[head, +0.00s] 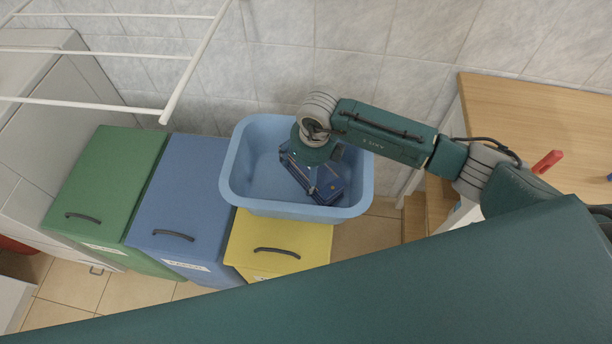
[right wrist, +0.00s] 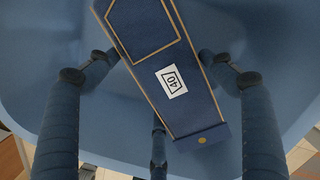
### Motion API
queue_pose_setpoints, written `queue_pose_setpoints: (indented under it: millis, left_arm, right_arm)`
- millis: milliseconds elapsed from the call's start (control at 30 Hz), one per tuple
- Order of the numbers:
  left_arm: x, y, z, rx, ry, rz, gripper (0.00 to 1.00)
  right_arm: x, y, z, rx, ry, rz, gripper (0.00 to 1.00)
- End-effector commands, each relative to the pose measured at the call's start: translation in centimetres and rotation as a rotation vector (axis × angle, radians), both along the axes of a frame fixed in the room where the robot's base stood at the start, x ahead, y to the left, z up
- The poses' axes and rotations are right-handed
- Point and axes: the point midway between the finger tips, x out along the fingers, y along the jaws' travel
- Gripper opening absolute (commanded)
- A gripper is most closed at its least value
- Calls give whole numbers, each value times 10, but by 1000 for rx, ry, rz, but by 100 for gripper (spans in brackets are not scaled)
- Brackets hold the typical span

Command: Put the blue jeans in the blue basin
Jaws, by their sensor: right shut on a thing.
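The blue basin (head: 285,209) stands open near the wall, partly above a yellow bin. The blue jeans (head: 330,190), folded into a narrow bundle, are at the basin's opening, below my right gripper (head: 314,168). In the right wrist view the jeans (right wrist: 178,85) show tan stitching and a white "40" tag. The right gripper's fingers (right wrist: 160,66) are shut around the jeans, one on each side and a third below, with the blue basin surface (right wrist: 40,60) behind. Whether the jeans touch the basin floor is unclear. My left gripper is not in view.
A green bin (head: 105,180), a blue bin (head: 180,195) and a yellow bin (head: 280,240) stand in a row. A white drying rack (head: 90,104) hangs at upper left. A wooden table (head: 530,110) with a red object (head: 547,161) is at right.

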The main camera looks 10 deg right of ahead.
Motion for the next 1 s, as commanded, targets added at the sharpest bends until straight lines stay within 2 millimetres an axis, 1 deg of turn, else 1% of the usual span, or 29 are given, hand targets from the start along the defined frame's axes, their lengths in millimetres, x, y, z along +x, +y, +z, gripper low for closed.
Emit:
queue_pose_setpoints:
  millis: [67,300,367,467,667,767,800,867,900,1000]
  left_arm:
    - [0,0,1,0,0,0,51]
    - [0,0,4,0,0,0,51]
    - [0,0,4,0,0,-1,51]
    - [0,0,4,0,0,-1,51]
    - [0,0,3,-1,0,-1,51]
    - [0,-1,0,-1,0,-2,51]
    - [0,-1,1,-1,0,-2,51]
    - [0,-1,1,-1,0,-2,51]
    - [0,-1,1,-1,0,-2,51]
    - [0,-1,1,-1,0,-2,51]
  right_arm:
    - [0,1,-3,2,-1,0,34]
    - [0,1,-36,2,1,0,34]
    - [0,1,-41,1,-1,0,34]
    - [1,1,-45,2,-2,1,34]
    - [1,1,-45,2,-2,1,34]
    - [1,1,-48,2,-2,1,34]
    - [0,0,-48,1,0,1,85]
    - [0,0,-48,1,0,1,97]
    - [0,0,-48,1,0,1,100]
    - [0,0,-48,1,0,1,100]
